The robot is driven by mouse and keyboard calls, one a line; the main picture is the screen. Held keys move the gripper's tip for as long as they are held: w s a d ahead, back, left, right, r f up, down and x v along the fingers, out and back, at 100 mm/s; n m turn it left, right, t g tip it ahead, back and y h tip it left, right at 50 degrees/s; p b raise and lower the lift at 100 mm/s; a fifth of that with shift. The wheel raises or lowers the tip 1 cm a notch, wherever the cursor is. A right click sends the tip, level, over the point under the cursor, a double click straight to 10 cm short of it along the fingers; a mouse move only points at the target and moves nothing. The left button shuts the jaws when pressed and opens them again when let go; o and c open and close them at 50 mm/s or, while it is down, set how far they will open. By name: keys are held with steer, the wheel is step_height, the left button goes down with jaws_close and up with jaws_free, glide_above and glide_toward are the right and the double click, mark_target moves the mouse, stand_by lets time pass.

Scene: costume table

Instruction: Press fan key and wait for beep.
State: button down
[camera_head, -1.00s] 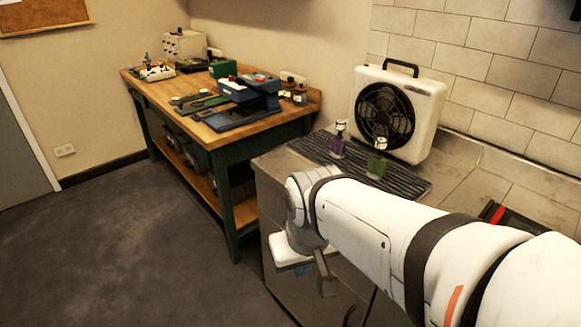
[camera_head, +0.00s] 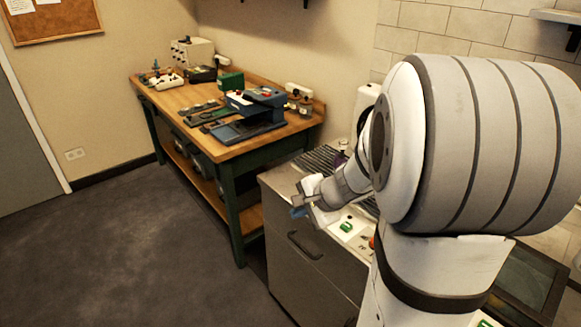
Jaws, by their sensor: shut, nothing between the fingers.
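My arm fills the right of the view, and its end reaches left to my gripper (camera_head: 299,211), which is shut and empty. It hangs above the front edge of the steel counter (camera_head: 322,256). A small green key on a pale plate (camera_head: 347,227) lies on the counter to the right of and below the gripper, apart from it. I cannot tell whether it is the fan key. The white fan (camera_head: 367,98) is mostly hidden behind my arm; only its left edge shows.
A wooden workbench (camera_head: 190,97) with a blue machine (camera_head: 256,108) and other gear stands at the back left. The grey floor (camera_head: 130,240) at left is clear.

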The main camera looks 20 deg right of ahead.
steer(key=w+d+f+m+t+h+p, duration=0.1)
steer(key=d+m+h, duration=0.1)
steer(key=d+m, duration=0.3)
steer(key=w+d+f+m+t+h+p, duration=0.1)
steer(key=d+m, duration=0.5)
steer(key=d, duration=0.6)
steer(key=shift+w+d+f+m+h+p, duration=0.15)
steer(key=shift+w+d+m+h+p, duration=0.15)
steer(key=shift+w+h+p, duration=0.3)
steer(key=shift+f, duration=0.1)
steer(key=b, duration=0.6)
glide_above(349, 227)
step_height(349, 227, down, 8)
steer(key=shift+s+r, duration=0.1)
steer(key=shift+f+b, duration=0.4)
steer(key=shift+b, duration=0.05)
steer(key=shift+f, duration=0.15)
steer(key=shift+f+b, duration=0.3)
steer(key=shift+b, duration=0.4)
